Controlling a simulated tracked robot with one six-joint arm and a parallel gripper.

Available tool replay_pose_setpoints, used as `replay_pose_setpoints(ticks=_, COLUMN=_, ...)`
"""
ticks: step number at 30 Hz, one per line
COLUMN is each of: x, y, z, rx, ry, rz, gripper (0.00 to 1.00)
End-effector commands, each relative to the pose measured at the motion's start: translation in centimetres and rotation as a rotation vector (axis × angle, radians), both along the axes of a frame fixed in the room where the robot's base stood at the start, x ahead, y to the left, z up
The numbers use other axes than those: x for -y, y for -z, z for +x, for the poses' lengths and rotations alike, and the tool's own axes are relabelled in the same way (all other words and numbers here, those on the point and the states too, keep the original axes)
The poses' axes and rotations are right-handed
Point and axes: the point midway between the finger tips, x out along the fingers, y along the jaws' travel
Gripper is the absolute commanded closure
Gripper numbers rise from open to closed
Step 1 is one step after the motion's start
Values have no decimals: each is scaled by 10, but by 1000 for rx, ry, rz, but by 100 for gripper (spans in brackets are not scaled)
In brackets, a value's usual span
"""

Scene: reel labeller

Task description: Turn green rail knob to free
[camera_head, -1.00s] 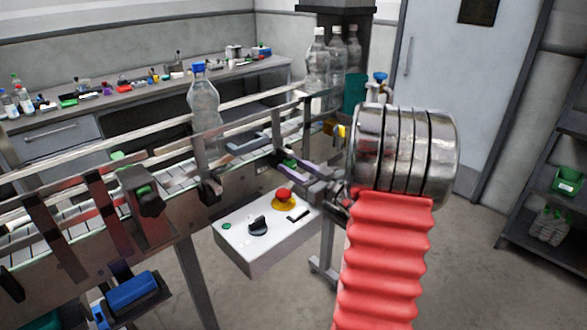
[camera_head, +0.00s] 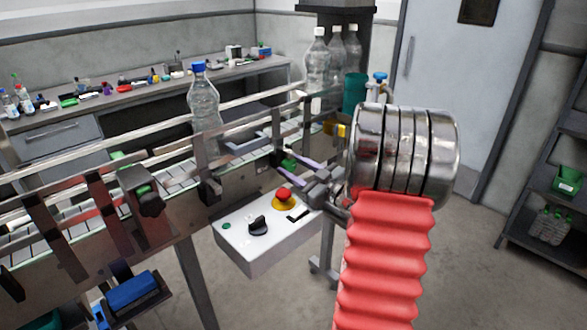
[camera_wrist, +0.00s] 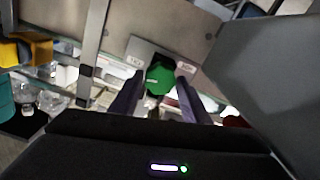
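The green rail knob (camera_wrist: 160,77) shows in the wrist view on a grey bracket with a small white label beside it. My gripper (camera_wrist: 157,82) is open, with one purple finger on each side of the knob. Narrow gaps seem to show between the fingers and the knob, but contact is hard to tell. The label's text and the knob's exact setting are too small to read.
A control box (camera_head: 245,250) with a red stop button (camera_head: 285,195) and a black rotary switch (camera_head: 258,225) hangs just below my gripper. A blue-capped bottle (camera_head: 204,105) stands on the conveyor to the left.

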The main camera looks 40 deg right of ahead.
Motion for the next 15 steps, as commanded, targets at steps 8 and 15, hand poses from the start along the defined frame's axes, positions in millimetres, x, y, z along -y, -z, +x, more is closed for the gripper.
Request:
replay_pose_setpoints(ticks=8, x=0, y=0, z=0, rx=1, ry=-1, rz=0, gripper=45)
replay_pose_setpoints(ticks=15, x=0, y=0, z=-3, rx=1, ry=-1, rz=0, gripper=45)
